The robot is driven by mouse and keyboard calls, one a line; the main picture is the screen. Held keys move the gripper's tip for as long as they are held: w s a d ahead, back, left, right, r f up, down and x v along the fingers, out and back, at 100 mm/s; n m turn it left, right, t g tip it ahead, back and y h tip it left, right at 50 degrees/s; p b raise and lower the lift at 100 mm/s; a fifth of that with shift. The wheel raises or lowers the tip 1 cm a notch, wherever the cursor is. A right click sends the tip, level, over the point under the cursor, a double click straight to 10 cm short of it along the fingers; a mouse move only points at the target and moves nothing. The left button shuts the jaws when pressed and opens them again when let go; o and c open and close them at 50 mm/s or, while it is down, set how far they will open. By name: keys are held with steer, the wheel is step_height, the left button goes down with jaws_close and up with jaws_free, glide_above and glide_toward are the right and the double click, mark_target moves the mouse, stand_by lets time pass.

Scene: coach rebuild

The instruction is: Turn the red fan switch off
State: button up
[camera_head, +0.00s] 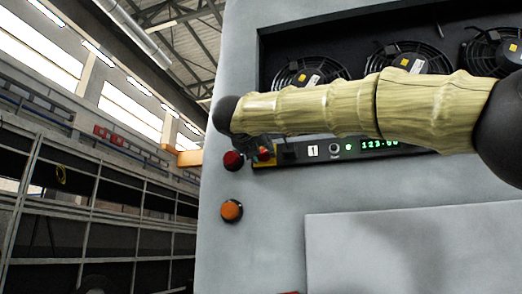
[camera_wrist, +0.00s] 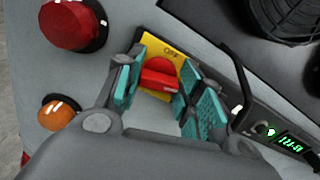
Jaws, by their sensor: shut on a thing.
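The red fan switch (camera_wrist: 158,75) is a rotary knob on a yellow plate (camera_wrist: 167,47) with small lettering, seen between my fingers in the wrist view. My gripper (camera_wrist: 160,88), with teal finger pads, is shut on the knob, one finger at each side. In the head view the switch's yellow plate (camera_head: 264,156) shows at the left end of the black control strip. There my gripper (camera_head: 258,146) is dark and mostly hidden behind my arm. The knob's exact angle is hard to read.
A red button (camera_head: 233,161) and an orange button (camera_head: 231,210) sit left of the switch on the grey cabinet (camera_head: 260,235). A green display (camera_head: 380,144) lies to the right. Several fans (camera_head: 310,74) fill the recess above. A thin dark rod (camera_wrist: 236,75) stands close to the right finger.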

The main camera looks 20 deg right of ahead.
steer(key=shift+w+a+f+n+p, duration=0.1)
steer(key=shift+n+p, duration=1.05)
steer(key=shift+n, duration=1.4)
steer(key=shift+s+f+n+p, duration=0.1)
steer(key=shift+n+p, duration=1.05)
steer(key=shift+n, duration=1.45)
steer(key=shift+w+a+f+n+p, duration=0.1)
steer(key=shift+n+p, duration=1.05)
steer(key=shift+n, duration=1.4)
steer(key=o, duration=1)
steer(key=shift+d, duration=0.1)
steer(key=v, duration=1.2)
